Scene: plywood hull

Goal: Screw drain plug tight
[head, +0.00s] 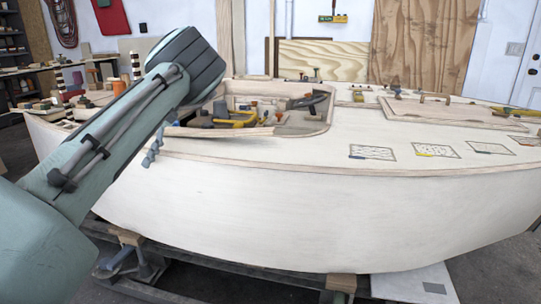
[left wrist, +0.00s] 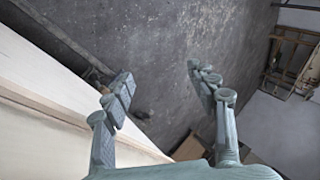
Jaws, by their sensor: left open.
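The white plywood hull (head: 300,215) fills the middle of the head view, resting on a low stand. I cannot make out a drain plug in either view. My left gripper (head: 153,147) shows only in part in the head view, beside the hull's near upper edge, mostly hidden behind my own arm. In the left wrist view my left gripper (left wrist: 160,76) is open, with its fingers wide apart and nothing between them. There the pale hull side (left wrist: 35,75) lies to the left of the fingers. My right gripper is not in view.
The cockpit recess holds a yellow tool (head: 235,120) and other loose items. Several small patterned panels lie on the deck's right part, including one near the edge (head: 372,152). A raised wooden hatch (head: 450,113) stands behind them. Grey floor (left wrist: 165,40) lies beside the hull.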

